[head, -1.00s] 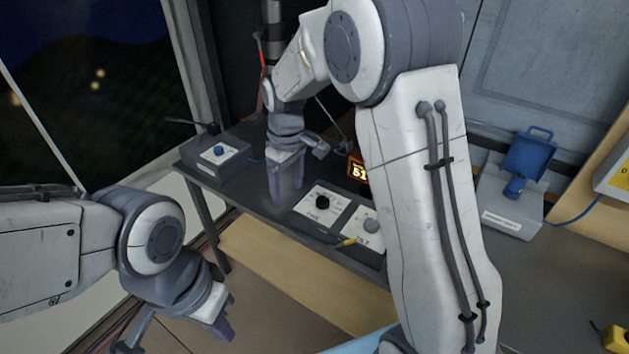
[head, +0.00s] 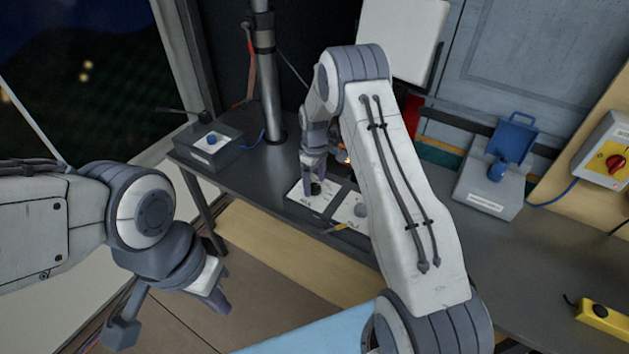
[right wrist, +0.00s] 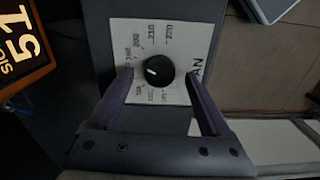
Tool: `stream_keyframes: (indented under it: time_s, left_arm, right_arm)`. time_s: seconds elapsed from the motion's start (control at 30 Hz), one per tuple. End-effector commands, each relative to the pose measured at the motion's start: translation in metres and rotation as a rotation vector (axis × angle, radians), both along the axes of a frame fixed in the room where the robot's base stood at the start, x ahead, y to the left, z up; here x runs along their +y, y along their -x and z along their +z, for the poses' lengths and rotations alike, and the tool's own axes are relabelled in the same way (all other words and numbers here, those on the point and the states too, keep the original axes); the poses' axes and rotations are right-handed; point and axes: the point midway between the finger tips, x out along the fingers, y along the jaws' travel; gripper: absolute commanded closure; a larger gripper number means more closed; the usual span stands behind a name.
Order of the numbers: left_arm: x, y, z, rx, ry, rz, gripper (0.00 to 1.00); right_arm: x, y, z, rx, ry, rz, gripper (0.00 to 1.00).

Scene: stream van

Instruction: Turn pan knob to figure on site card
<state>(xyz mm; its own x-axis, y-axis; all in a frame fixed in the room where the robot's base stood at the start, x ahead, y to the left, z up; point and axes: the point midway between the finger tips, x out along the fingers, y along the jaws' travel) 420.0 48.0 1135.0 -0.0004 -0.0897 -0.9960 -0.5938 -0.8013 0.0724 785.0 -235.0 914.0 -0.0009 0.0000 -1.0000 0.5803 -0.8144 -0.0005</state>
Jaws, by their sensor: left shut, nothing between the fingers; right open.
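The black pan knob (head: 316,188) sits on a white dial plate (head: 303,199) on the dark bench. My right gripper (head: 314,176) is open above it. In the right wrist view the knob (right wrist: 159,70) lies between the open fingertips; contact cannot be told. Its white mark points to the picture's left. Scale figures including 200, 210 and 220 stand around it. My left gripper (head: 222,300) is shut and empty, away from the bench.
A second dial plate with a grey knob (head: 359,210) is right of the pan dial. A blue-handled box (head: 490,190) and a red switch box (head: 610,160) stand right. A yellow box (head: 602,318) lies lower right.

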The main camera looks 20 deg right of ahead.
Motion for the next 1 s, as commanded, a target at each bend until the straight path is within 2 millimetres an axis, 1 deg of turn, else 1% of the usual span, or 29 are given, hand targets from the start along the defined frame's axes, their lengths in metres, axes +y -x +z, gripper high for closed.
stream_keyframes:
  time_s: [0.13, 0.4, 0.47, 0.5, 0.57, 0.6, 0.63, 0.77, 0.87, 1.0]
  left_arm:
    - [0.000, 0.000, 0.003, 0.000, 0.000, 0.000, 1.00]
    - [0.000, 0.000, 0.003, 0.000, 0.000, 0.000, 1.00]
    - [0.000, 0.000, 0.003, 0.000, 0.000, 0.000, 1.00]
    - [0.000, 0.000, 0.003, 0.000, 0.000, 0.000, 1.00]
    - [0.000, 0.000, 0.003, 0.000, 0.000, 0.000, 1.00]
    - [0.000, 0.000, 0.003, 0.000, 0.000, 0.000, 1.00]
    - [0.000, 0.000, 0.003, 0.000, 0.000, 0.000, 1.00]
    - [0.000, 0.000, 0.000, 0.000, 0.000, 0.000, 1.00]
    - [0.000, 0.000, -0.007, 0.000, 0.000, 0.000, 1.00]
    - [0.000, 0.000, -0.015, 0.000, 0.000, -0.001, 1.00]
  right_arm:
    - [0.000, 0.000, -0.009, -0.001, -0.001, 0.000, 0.18]
    - [0.000, 0.000, -0.010, -0.001, 0.000, 0.000, 0.18]
    - [0.000, 0.000, -0.010, -0.001, 0.000, 0.000, 0.41]
    - [0.000, 0.000, -0.010, -0.001, 0.000, 0.000, 0.56]
    - [0.000, 0.000, -0.010, -0.001, 0.000, 0.000, 0.79]
    - [0.000, 0.000, -0.010, -0.001, 0.000, 0.000, 0.95]
    - [0.000, 0.000, -0.010, -0.001, 0.000, 0.000, 1.00]
    - [0.000, 0.000, -0.011, -0.001, 0.000, -0.021, 1.00]
    - [0.000, 0.000, -0.013, -0.001, 0.000, -0.102, 1.00]
    - [0.000, 0.000, -0.012, -0.002, 0.000, -0.267, 1.00]
